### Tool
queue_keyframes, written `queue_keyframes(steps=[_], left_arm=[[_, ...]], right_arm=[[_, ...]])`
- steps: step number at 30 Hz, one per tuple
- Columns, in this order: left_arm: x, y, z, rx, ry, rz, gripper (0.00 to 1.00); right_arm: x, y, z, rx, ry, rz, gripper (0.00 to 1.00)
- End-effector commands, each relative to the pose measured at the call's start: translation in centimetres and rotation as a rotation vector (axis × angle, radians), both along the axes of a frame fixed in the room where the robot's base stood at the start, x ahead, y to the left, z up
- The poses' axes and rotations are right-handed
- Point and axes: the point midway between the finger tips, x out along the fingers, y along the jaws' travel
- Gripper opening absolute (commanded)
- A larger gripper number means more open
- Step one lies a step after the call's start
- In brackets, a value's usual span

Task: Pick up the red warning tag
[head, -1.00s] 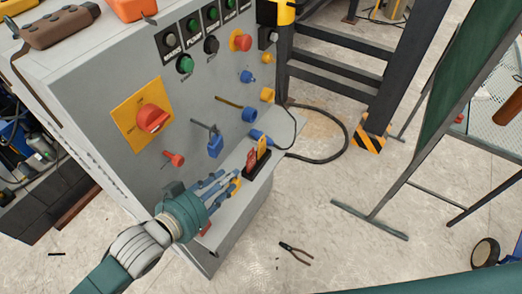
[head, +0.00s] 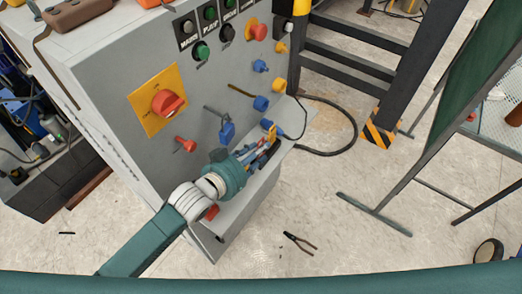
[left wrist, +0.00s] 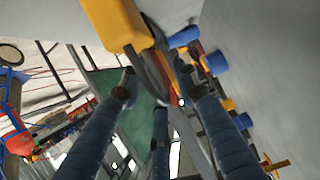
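My left gripper (head: 258,150) reaches over the small ledge on the front of the grey control cabinet (head: 112,85), at the tag holder. Its blue fingers stand apart in the left wrist view (left wrist: 158,95). The red warning tag is mostly hidden behind the fingers in the head view. A small red patch (left wrist: 174,97) shows between the fingers in the left wrist view; I cannot tell whether it is the tag. A yellow piece (left wrist: 112,24) with a dark metal loop is close in front of the fingers. My right gripper is out of view.
A blue padlock (head: 227,133), a red plug (head: 185,145) and a red rotary switch (head: 167,104) stick out of the panel near my arm. A red object (head: 211,212) lies on the ledge. Pliers (head: 299,243) lie on the floor. A black cable (head: 345,145) loops beside the cabinet.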

Motion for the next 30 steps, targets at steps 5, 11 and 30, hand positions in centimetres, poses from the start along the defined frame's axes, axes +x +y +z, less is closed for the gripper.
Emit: queue_keyframes(steps=[5,11,30], left_arm=[[0.0,0.0,0.0,0.0,0.0,0.0,0.23],[0.0,0.0,0.0,-0.001,0.001,0.0,0.0],[0.0,0.0,2.6,-0.003,-0.002,-0.001,0.0]], right_arm=[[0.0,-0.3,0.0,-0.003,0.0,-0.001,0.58],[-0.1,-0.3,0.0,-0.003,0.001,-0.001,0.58],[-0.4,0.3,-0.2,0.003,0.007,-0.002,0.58]])
